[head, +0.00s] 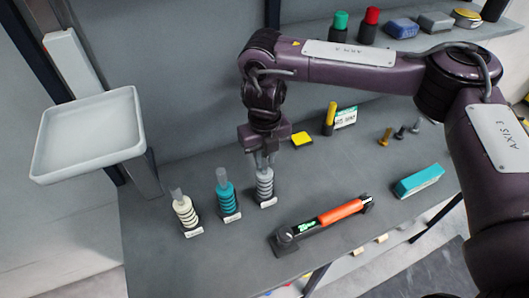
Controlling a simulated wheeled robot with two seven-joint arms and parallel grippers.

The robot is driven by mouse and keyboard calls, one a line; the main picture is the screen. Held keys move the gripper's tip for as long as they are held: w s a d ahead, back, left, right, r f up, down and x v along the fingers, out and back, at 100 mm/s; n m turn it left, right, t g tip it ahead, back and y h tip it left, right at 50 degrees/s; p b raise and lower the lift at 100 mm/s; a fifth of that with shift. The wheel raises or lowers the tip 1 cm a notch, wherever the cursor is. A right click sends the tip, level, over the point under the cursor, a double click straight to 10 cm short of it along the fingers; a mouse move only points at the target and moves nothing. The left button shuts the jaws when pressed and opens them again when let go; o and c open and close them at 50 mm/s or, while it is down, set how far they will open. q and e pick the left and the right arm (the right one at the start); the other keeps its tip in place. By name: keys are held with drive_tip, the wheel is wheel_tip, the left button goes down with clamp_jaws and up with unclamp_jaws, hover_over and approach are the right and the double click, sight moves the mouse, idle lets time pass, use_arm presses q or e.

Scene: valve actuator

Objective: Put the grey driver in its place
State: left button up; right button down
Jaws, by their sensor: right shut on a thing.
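The grey driver (265,186) stands upright at the right end of a row of three drivers on the bench, behind a small white label (268,203). My right gripper (264,162) points down from above and is shut on the top of the grey driver. The driver's lower end is at its labelled stand; whether it is fully seated I cannot tell. A teal driver (226,193) and a cream driver (185,211) stand to its left, each with a label. My left gripper is out of view.
An orange tool on a dark stand (340,211) lies to the front right. A teal box (419,181) lies further right. A yellow block (301,139) and a yellow cylinder (330,118) sit behind. A white tray (90,130) stands at left. A shelf (310,35) runs along the back.

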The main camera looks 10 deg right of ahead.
drive_tip(key=c, duration=1.3)
unclamp_jaws()
drive_tip(key=shift+f, duration=0.1)
